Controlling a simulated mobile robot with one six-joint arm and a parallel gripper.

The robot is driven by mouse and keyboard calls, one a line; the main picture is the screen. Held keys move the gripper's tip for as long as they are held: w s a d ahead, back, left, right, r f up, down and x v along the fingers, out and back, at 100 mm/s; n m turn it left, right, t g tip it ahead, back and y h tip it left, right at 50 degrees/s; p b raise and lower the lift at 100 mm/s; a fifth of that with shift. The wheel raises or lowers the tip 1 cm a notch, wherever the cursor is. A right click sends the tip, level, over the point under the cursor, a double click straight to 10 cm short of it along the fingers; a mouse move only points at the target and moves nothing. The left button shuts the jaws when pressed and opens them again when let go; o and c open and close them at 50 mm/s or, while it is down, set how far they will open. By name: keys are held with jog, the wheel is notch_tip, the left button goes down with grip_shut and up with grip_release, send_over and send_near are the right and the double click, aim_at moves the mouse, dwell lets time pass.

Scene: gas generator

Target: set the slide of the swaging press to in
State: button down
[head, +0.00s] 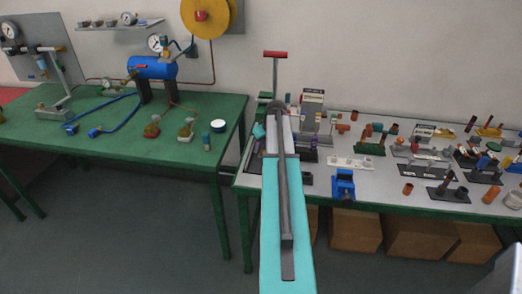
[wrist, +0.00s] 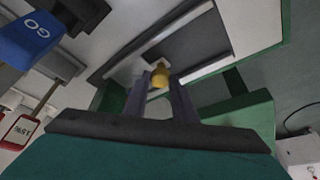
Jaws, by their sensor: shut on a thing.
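My gripper (wrist: 161,84) shows in the wrist view as two grey-purple fingers reaching away from me. They are shut on a small brass-yellow knob (wrist: 160,74), which sits between the fingertips. The knob stands in front of a dark plate (wrist: 185,42) with pale strips along its edges; I take this to be the slide of the swaging press, but cannot be sure. How far in or out the slide stands cannot be told. In the head view my own arm covers the gripper and the knob at the left end of the grey-topped bench.
The grey bench (head: 330,190) is crowded with small fixtures to the right of my arm. A green table (head: 100,140) stands left, beyond a gap.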

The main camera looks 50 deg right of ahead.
jog(key=shift+w+d+r, duration=0.15)
jog(key=shift+d, duration=0.1)
jog(key=c, duration=1.8)
grip_release()
jog(key=o, duration=0.3)
jog(key=shift+s+a+r, duration=0.1)
jog(key=shift+s+r, duration=0.15)
jog(key=shift+r, duration=0.1)
jog(key=shift+b+v, duration=1.45)
jog(key=shift+v, duration=4.95)
